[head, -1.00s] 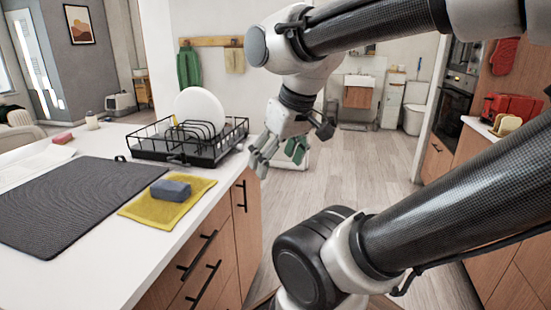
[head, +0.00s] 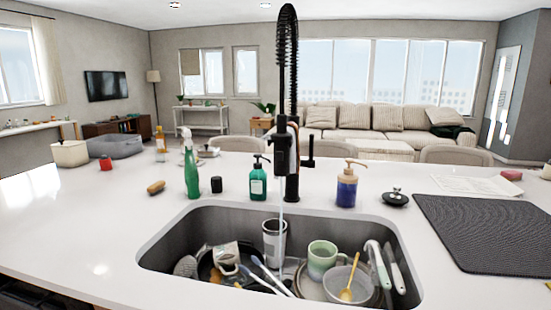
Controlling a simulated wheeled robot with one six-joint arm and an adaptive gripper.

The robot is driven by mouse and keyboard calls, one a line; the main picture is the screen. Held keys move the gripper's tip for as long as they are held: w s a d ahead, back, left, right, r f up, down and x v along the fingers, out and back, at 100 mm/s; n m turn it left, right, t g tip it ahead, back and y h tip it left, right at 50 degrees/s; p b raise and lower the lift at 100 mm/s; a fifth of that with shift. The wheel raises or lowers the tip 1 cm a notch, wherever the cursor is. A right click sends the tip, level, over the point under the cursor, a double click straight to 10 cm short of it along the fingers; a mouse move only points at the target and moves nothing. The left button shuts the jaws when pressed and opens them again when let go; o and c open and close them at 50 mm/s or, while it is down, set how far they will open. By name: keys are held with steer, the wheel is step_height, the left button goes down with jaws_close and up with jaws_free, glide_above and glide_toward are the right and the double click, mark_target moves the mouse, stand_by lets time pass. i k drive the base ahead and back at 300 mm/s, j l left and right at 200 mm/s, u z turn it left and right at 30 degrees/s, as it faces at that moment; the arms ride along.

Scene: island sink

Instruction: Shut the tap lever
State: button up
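A tall black tap (head: 291,165) with a spring neck stands behind the sink (head: 170,240) in the head view. A small black upright lever (head: 309,150) shows at the right side of its body. A thin stream of water (head: 281,222) runs from the spout down into the sink. My gripper is not in view in the head view now.
Dishes fill the sink, including a green mug (head: 321,258) and a steel tumbler (head: 274,238). A teal soap bottle (head: 258,182), a green spray bottle (head: 191,168) and a blue pump bottle (head: 346,187) stand near the tap. A dark drying mat (head: 480,230) lies at right.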

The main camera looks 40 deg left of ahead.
mark_target(311, 163)
steer(key=u, duration=1.3)
steer(key=i+j+z, duration=0.15)
steer(key=j, duration=0.25)
steer(key=i+j+z, duration=0.15)
steer(key=j, duration=0.2)
steer(key=i+j+z, duration=0.15)
steer(key=j, duration=0.3)
